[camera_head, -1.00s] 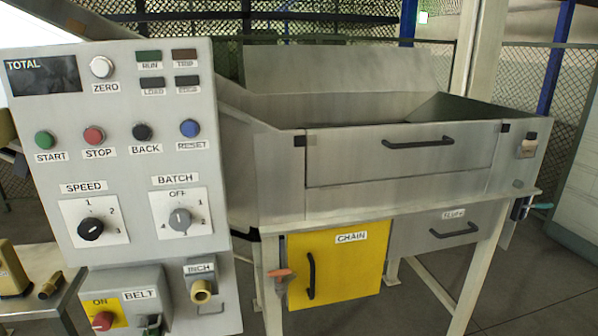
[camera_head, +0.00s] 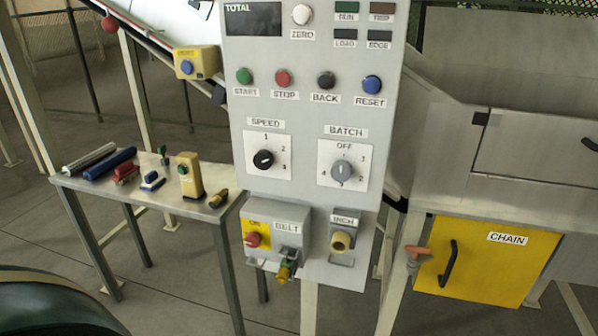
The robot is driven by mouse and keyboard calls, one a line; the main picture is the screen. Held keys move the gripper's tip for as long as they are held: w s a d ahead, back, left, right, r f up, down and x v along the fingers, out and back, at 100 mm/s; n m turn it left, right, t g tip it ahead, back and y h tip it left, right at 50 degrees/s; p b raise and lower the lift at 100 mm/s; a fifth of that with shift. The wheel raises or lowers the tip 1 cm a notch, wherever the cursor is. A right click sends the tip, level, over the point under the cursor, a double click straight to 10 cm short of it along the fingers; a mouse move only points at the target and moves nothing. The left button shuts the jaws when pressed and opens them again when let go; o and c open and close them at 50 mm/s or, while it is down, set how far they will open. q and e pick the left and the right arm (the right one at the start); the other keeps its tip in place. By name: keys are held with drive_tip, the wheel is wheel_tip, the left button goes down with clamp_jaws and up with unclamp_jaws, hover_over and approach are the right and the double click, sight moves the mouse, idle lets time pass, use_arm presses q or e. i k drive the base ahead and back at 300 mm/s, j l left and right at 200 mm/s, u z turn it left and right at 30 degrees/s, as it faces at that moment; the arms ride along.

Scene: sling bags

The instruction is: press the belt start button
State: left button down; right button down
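The grey control panel (camera_head: 310,110) stands upright in the middle of the view. Its green START button (camera_head: 244,76) is at the left of a row with a red STOP button (camera_head: 284,78), a dark BACK button (camera_head: 326,80) and a blue RESET button (camera_head: 372,84). Below is a grey box labelled BELT (camera_head: 286,227), with a red knob (camera_head: 253,239) on a yellow plate at its left. A green and yellow piece (camera_head: 286,271) hangs at the box's lower edge. Neither of my grippers shows, and nothing covers the buttons.
A metal side table (camera_head: 215,211) at left holds several tools and a yellow handheld box (camera_head: 189,176). A yellow box with a blue button (camera_head: 197,62) sits above it. A yellow CHAIN door (camera_head: 487,258) and an orange handle (camera_head: 417,253) are at right.

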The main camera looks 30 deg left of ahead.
sight(243, 77)
drive_tip(key=u, duration=1.25)
